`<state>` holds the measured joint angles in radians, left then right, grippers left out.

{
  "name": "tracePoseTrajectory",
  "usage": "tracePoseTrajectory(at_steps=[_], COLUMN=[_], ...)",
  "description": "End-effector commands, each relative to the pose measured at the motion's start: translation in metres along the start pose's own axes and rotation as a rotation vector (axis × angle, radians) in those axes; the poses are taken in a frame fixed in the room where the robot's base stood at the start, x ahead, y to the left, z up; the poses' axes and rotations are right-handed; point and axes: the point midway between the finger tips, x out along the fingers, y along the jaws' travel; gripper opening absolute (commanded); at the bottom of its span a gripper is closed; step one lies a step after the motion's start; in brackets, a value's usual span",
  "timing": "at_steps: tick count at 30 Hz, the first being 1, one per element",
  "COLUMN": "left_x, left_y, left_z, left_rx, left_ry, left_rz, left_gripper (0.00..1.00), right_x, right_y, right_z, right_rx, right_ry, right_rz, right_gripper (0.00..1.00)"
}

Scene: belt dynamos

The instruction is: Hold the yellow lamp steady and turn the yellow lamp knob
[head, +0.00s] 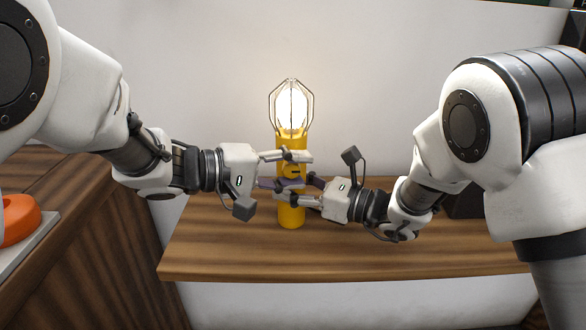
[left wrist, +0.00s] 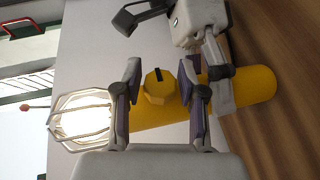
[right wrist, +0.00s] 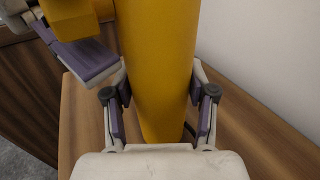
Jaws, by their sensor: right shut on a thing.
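The yellow lamp (head: 292,215) stands upright on the wooden table, its caged bulb (head: 292,108) glowing at the top. My right gripper (head: 299,191) is shut around the lamp's lower body; in the right wrist view its two fingers flank the yellow body (right wrist: 158,75). My left gripper (head: 299,170) is higher on the lamp. In the left wrist view the yellow lamp knob (left wrist: 157,92), faceted with a black mark, sits between the open left fingers (left wrist: 162,100). A gap shows on each side of the knob.
The wooden table (head: 400,255) is mostly bare around the lamp, with a pale wall behind. Another wooden surface (head: 60,195) is at the left, with an orange object (head: 20,218) at its edge. A dark box (head: 465,204) is partly hidden behind my right arm.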

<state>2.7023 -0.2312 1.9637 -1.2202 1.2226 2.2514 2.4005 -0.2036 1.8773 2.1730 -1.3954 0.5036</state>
Motion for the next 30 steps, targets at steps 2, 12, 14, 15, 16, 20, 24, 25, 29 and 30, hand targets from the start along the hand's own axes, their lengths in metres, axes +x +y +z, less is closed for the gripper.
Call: tracePoseTrajectory(at_steps=[2, 12, 14, 15, 16, 20, 24, 25, 29, 30], left_x=[0.0, -0.008, -0.018, -0.026, -0.033, -0.068, -0.1, -0.105, -0.119, -0.12], left_y=[0.0, 0.001, 0.001, 0.001, 0.001, 0.002, 0.002, 0.001, 0.0, 0.0], left_z=[0.0, -0.001, -0.001, -0.001, -0.001, -0.001, -0.001, 0.0, 0.0, 0.0], left_rx=[0.0, -0.003, -0.004, -0.005, -0.004, -0.004, -0.003, -0.003, -0.001, 0.0], left_ry=[0.0, 0.004, 0.004, 0.004, 0.004, 0.004, 0.004, 0.003, 0.001, 0.0], left_rz=[0.0, 0.004, 0.005, 0.006, 0.007, 0.009, 0.007, 0.007, 0.003, 0.002], left_gripper=[0.55, 0.55, 0.55, 0.55, 0.55, 0.55, 0.55, 0.55, 0.55, 0.55], right_x=[0.0, 0.0, 0.0, 0.0, 0.0, 0.0, 0.0, 0.0, 0.0, 0.0], right_y=[0.001, 0.0, 0.0, 0.0, 0.0, 0.0, 0.0, 0.0, 0.0, 0.0], right_z=[-0.002, -0.002, -0.002, -0.002, -0.002, -0.002, -0.002, -0.002, -0.002, -0.002], right_rx=[0.003, 0.004, 0.004, 0.004, 0.004, 0.004, 0.004, 0.004, 0.004, 0.004], right_ry=[0.003, 0.002, 0.003, 0.002, 0.002, 0.002, 0.002, 0.002, 0.002, 0.002], right_rz=[0.001, 0.0, -0.001, -0.001, -0.001, -0.001, -0.001, -0.001, -0.001, -0.001], right_gripper=[0.0, 0.0, 0.0, 0.0, 0.0, 0.0, 0.0, 0.0, 0.0, 0.0])
